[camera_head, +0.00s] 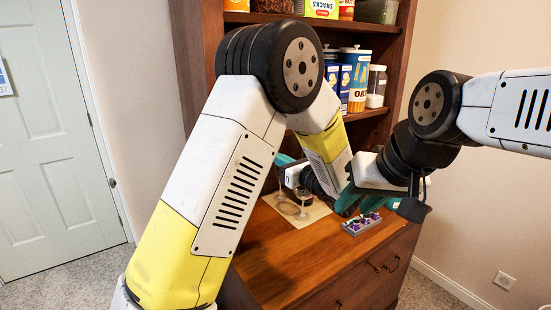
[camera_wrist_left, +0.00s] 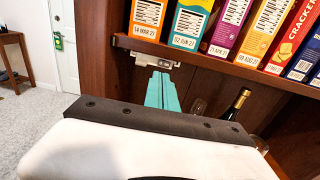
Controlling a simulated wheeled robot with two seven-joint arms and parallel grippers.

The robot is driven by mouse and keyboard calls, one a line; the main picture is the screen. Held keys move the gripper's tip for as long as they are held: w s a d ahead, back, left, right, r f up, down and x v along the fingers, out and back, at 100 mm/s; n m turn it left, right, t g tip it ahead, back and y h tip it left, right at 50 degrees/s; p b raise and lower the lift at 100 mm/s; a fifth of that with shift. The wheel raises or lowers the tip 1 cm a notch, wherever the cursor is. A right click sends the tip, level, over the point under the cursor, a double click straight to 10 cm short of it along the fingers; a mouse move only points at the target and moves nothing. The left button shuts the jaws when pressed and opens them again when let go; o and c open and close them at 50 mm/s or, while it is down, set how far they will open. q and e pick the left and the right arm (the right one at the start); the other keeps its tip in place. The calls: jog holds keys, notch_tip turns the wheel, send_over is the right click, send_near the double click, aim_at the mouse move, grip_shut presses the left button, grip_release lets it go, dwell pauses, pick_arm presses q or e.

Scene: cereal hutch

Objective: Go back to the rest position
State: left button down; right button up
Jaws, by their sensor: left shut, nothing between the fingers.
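My right gripper (camera_head: 350,200) comes in from the right, over the wooden counter of the hutch. Its teal fingers overlap dark parts, so the gap between them is unclear. My left arm fills the middle of the head view and hides much of the hutch. Only a bit of teal of my left gripper shows behind its forearm. In the left wrist view my left gripper (camera_wrist_left: 162,88) has its teal fingers together and empty, just below the shelf edge with the cereal boxes (camera_wrist_left: 190,22).
The hutch counter (camera_head: 290,255) bears a mat with a glass (camera_head: 304,203) and a grey tray (camera_head: 361,224) of small purple items near my right gripper. A bottle (camera_wrist_left: 237,103) stands under the shelf. A door (camera_head: 45,130) and open floor lie to the left.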

pick_arm(q)
jog(key=s+a+n+g+h, duration=0.3)
jog(key=s+a+n+g, duration=1)
jog(key=a, duration=0.7)
jog(key=s+d+r+n+t+h, duration=0.2)
jog(key=s+n+h, duration=0.3)
jog(key=s+n, duration=0.2)
jog(key=s+d+r+n+t+h, duration=0.2)
jog(key=s+n+h, duration=0.3)
jog(key=s+n, duration=0.3)
jog(key=shift+d+t, duration=0.4)
jog(key=shift+d, duration=0.45)
